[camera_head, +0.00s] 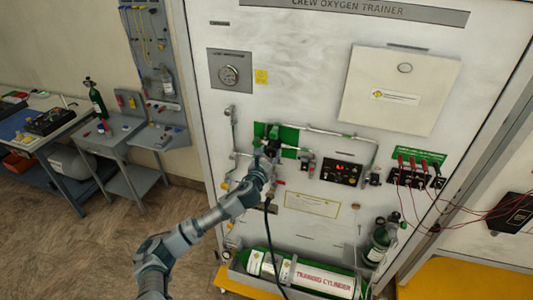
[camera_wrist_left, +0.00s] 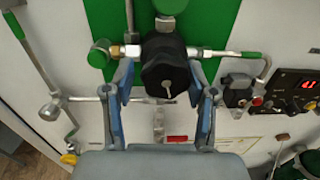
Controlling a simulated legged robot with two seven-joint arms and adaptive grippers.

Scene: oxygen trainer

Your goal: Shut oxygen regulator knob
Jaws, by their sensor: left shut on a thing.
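The oxygen regulator knob (camera_wrist_left: 164,68) is a black, ribbed round knob in front of a green panel (camera_head: 289,135) on the white trainer board. In the left wrist view it sits between the two fingers of my left gripper (camera_wrist_left: 163,100), which is shut on it. In the head view my left arm comes up from the lower left and the left gripper (camera_head: 271,148) covers most of the knob. Brass and silver fittings (camera_wrist_left: 125,50) join the regulator at its left. My right gripper is not in view.
Metal pipes (camera_head: 340,133) run around the regulator. A red-lit control box (camera_head: 342,170) is at its right. A black hose (camera_head: 268,235) hangs below, near the green training cylinder (camera_head: 315,277). Red leads (camera_head: 455,205) hang at the right. Workbenches (camera_head: 60,130) stand at the left.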

